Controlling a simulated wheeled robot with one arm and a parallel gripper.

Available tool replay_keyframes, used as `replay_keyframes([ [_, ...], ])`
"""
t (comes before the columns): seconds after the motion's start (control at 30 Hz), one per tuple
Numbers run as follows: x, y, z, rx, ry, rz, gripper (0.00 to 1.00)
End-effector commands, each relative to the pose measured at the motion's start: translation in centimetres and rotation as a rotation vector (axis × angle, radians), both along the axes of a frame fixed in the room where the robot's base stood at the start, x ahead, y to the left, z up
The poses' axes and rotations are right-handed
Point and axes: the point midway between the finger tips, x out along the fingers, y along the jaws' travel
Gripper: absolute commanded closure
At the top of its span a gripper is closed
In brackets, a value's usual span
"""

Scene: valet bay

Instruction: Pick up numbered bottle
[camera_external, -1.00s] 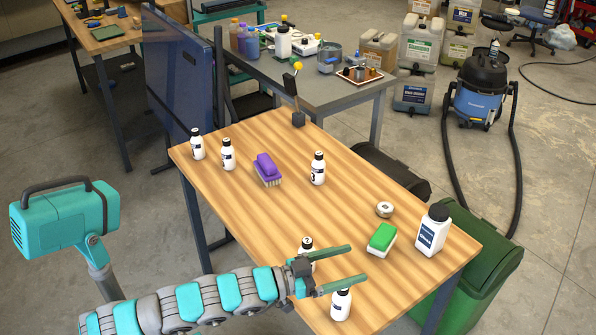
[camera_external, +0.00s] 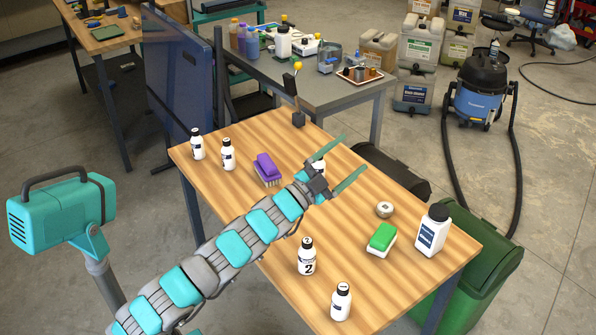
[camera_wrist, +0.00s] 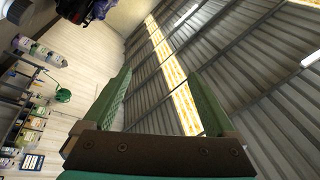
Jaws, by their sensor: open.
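Several small white bottles with black caps stand upright on the wooden table (camera_external: 235,135). The bottle marked 2 (camera_external: 307,258) stands near the front edge, and another bottle (camera_external: 341,302) stands right of it. Two bottles (camera_external: 197,145) (camera_external: 228,155) stand at the far left corner. One more bottle (camera_external: 319,166) is mostly hidden behind my gripper (camera_external: 350,160); its number cannot be read. My gripper is open and empty, its green fingers spread above the table's middle. In the wrist view my gripper (camera_wrist: 158,100) points up toward the roof, with no bottle between its fingers.
A purple brush (camera_external: 267,168) lies left of my gripper. A green-topped sponge or brush (camera_external: 382,240), a round tin (camera_external: 384,209) and a larger white bottle (camera_external: 433,230) stand at the right. A black post with a yellow knob (camera_external: 298,110) rises at the back edge.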

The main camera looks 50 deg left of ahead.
Motion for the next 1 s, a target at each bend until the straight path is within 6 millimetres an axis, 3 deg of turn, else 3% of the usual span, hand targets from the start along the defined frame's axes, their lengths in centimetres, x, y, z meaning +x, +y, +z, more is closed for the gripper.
replay_keyframes([
  [0.03, 0.9, 1.9, 0.8, 0.071, -0.018, 0.05, 0.09],
  [0.23, 3.3, 7.8, 2.9, 0.39, -0.07, 0.213, 0.09],
  [0.5, 5.4, 16.1, 3.8, 0.823, -0.069, 0.402, 0.09],
  [0.77, 6.0, 24.8, 2.8, 1.227, -0.008, 0.529, 0.09],
  [1.0, 4.4, 33.1, 0.5, 1.577, 0.083, 0.582, 0.09],
])
